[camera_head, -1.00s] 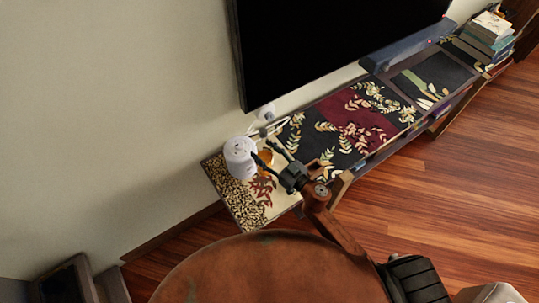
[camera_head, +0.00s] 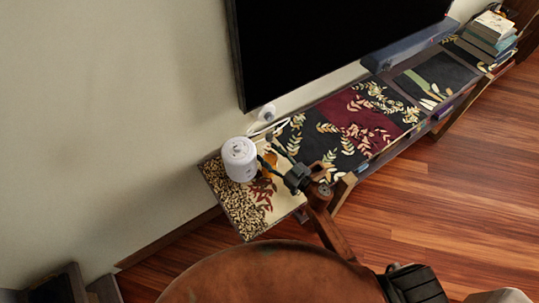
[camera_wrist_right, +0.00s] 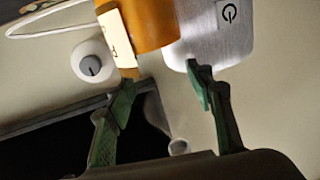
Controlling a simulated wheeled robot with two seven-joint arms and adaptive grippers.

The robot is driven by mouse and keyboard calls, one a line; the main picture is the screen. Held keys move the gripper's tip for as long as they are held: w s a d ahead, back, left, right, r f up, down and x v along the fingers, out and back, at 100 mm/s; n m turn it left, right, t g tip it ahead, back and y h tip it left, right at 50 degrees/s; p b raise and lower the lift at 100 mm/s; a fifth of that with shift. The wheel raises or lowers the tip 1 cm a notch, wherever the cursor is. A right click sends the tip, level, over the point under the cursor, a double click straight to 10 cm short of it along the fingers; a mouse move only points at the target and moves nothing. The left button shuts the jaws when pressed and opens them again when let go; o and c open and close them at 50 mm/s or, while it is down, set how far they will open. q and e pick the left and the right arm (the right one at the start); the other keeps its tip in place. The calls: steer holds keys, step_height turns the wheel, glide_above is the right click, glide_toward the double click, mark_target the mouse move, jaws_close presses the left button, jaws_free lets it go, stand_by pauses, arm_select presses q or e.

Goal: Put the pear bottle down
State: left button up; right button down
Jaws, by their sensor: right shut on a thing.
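The pear bottle is orange with a pale label; it shows large at the top of the right wrist view (camera_wrist_right: 150,22) and as a small orange patch in the head view (camera_head: 269,170). My right gripper (camera_head: 267,153) is shut on it over the left end of the long bench (camera_head: 237,212). In the wrist view its green fingers (camera_wrist_right: 160,73) come up from below toward the bottle. Whether the bottle's base touches the bench top cannot be told. My left gripper is not in view.
A white rounded device (camera_head: 240,160) stands on the bench close beside the bottle; its power-symbol side shows in the wrist view (camera_wrist_right: 216,30). A white cable (camera_head: 268,128) runs behind. A large black screen (camera_head: 325,45) hangs above. Books (camera_head: 490,38) are stacked at the far right end.

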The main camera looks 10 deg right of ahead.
steer(key=shift+r, duration=0.15)
steer(key=c, duration=0.9)
jaws_free()
steer(key=shift+f, duration=0.2)
steer(key=shift+c, duration=0.2)
steer(key=shift+r, duration=0.15)
steer(key=v, duration=1.2)
steer(key=shift+p, duration=0.45)
steer(key=shift+d, duration=0.1)
